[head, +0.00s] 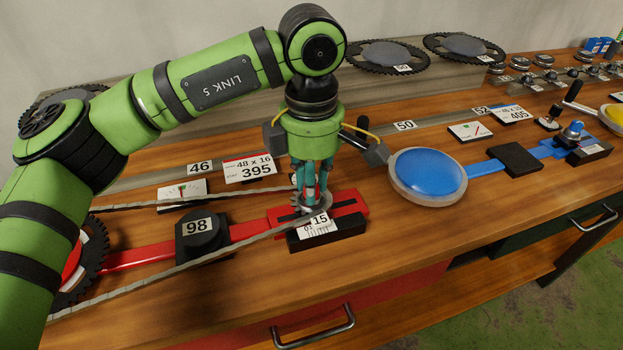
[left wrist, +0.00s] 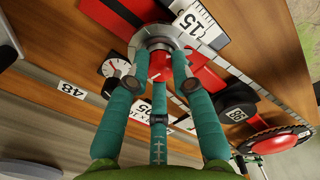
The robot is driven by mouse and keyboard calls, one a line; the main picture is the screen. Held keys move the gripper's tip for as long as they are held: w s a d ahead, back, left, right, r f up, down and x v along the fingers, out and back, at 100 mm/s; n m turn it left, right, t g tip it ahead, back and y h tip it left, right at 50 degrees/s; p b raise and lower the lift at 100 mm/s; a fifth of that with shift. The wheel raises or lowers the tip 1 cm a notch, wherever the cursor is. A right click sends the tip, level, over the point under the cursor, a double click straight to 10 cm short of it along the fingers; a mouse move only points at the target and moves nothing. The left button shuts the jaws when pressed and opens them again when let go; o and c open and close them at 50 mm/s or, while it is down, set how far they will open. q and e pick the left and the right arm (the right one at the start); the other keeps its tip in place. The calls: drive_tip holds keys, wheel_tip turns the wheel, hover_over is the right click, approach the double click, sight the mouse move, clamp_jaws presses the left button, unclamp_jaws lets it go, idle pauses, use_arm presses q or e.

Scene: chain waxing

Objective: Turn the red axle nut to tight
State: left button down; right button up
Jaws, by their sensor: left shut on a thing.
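My left gripper (head: 312,198) points down over the small sprocket (head: 325,207) at the right end of the red bar. In the left wrist view its teal fingers (left wrist: 159,84) close around the red axle nut (left wrist: 158,64), which shows between the fingertips. In the head view the fingers mostly hide the nut. A chain (head: 190,262) runs from the small sprocket to the left. A black block with a ruler scale and label 15 (head: 320,224) sits in front. A small dial gauge (head: 182,192) stands behind the red bar; its reading is too small to tell.
A black block marked 98 (head: 202,236) straddles the red bar (head: 245,230). A card reading 48 x 16, 395 (head: 248,168) stands behind. To the right are a blue disc (head: 428,174), its blue bar (head: 485,167) and a black block (head: 515,159). Bare wood lies along the front edge.

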use_arm(q)
drive_tip(key=c, duration=1.1)
unclamp_jaws()
drive_tip(key=shift+o, duration=0.2)
wheel_tip(320, 180, up, 12)
